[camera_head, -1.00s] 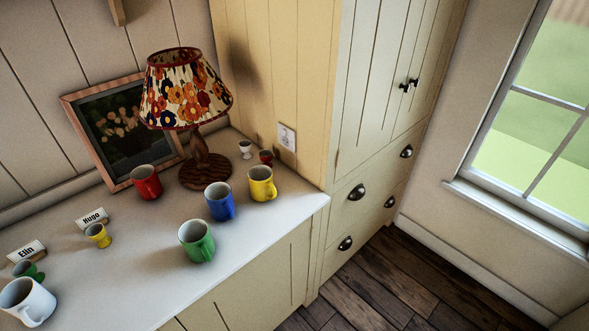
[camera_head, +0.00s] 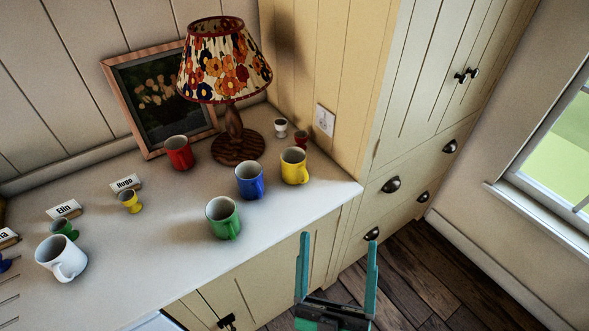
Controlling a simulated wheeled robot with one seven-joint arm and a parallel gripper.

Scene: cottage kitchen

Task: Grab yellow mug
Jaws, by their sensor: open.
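The yellow mug (camera_head: 293,166) stands upright on the white counter near its right end, in the head view. The blue mug (camera_head: 249,180) is just left of it, with a small gap or contact that I cannot tell. My gripper (camera_head: 337,246) is in view at the bottom, with two teal fingers pointing up and apart. It is open and empty. It is in front of the counter's edge, below and to the right of the yellow mug, not touching it.
A green mug (camera_head: 222,218), a red mug (camera_head: 178,152) and a white mug (camera_head: 61,258) stand on the counter (camera_head: 150,260). A flowered lamp (camera_head: 226,70), small egg cups and name cards stand around them. A tall cupboard (camera_head: 400,110) bounds the counter's right end.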

